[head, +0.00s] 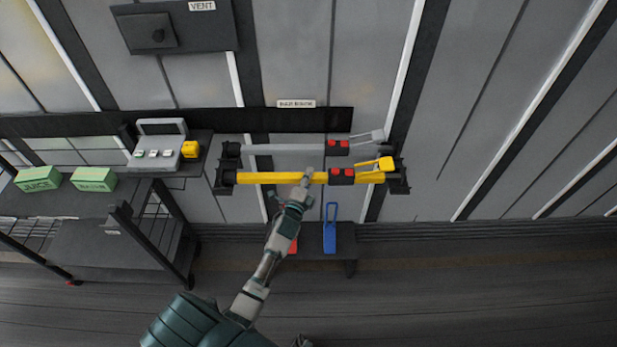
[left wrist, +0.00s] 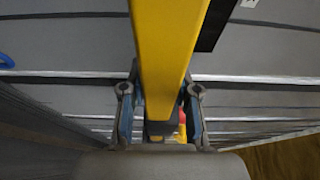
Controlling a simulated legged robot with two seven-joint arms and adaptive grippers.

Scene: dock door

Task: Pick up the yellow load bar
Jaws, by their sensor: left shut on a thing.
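The yellow load bar (head: 262,178) lies level across the dark wall brackets, below a grey bar. It has a dark block with red buttons and a yellow lever at its right end. My left gripper (head: 304,180) is at the middle of the bar, shut on it. In the left wrist view the yellow load bar (left wrist: 168,50) runs between the two fingers of my left gripper (left wrist: 160,105), one on each side. The bar still appears at the brackets' height in the head view.
A grey bar (head: 285,149) rests just above the yellow one. A small dark bench (head: 345,250) below holds a blue handled item (head: 330,230) and a red item (head: 293,246). A dark cart (head: 110,200) with green boxes (head: 93,179) stands at left. The floor at right is clear.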

